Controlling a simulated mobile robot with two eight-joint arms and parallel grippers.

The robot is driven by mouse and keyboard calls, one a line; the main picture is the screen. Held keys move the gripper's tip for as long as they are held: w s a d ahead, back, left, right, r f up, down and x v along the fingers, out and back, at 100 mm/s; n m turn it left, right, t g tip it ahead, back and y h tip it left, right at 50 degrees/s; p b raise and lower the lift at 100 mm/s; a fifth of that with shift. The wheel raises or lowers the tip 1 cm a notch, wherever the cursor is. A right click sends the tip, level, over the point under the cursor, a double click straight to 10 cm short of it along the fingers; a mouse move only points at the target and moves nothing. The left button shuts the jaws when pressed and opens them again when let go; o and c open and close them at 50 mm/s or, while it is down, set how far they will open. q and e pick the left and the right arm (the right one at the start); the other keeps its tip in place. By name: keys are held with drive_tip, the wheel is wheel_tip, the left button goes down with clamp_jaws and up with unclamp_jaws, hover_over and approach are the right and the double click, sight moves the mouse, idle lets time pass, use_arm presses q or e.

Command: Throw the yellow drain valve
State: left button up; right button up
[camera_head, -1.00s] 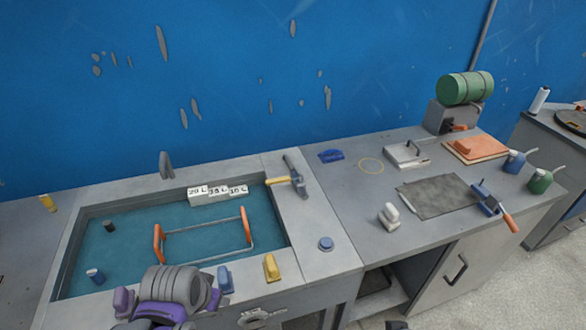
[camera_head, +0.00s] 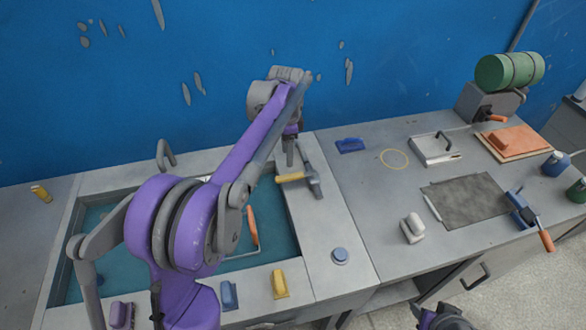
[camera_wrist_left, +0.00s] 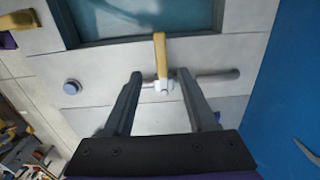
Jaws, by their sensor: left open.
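The drain valve has a yellow lever (camera_head: 290,178) and a grey body (camera_head: 312,182) on the grey rim right of the water basin. In the head view the lever points left over the basin edge. My left gripper (camera_head: 290,160) hangs just above and behind it, fingers down. In the left wrist view the yellow lever (camera_wrist_left: 160,55) lies ahead, roughly centred between the two open fingers (camera_wrist_left: 160,85), with nothing held. Contact cannot be told. A dark grey part of mine, probably the right gripper (camera_head: 445,318), shows at the bottom edge; its jaws are unclear.
The basin (camera_head: 70,250) is largely hidden behind my left arm. A blue button (camera_head: 340,255) sits on the rim, with yellow (camera_head: 280,285) and blue (camera_head: 229,295) blocks at the front. The bench right holds a grey mat (camera_head: 465,200) and several tools. A blue wall stands behind.

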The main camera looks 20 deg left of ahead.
sight(288, 176)
use_arm(q)
wheel_tip(288, 176, down, 9)
drive_tip(key=shift+w+f, duration=0.1)
idle(0.3)
clamp_jaws()
idle(1.3)
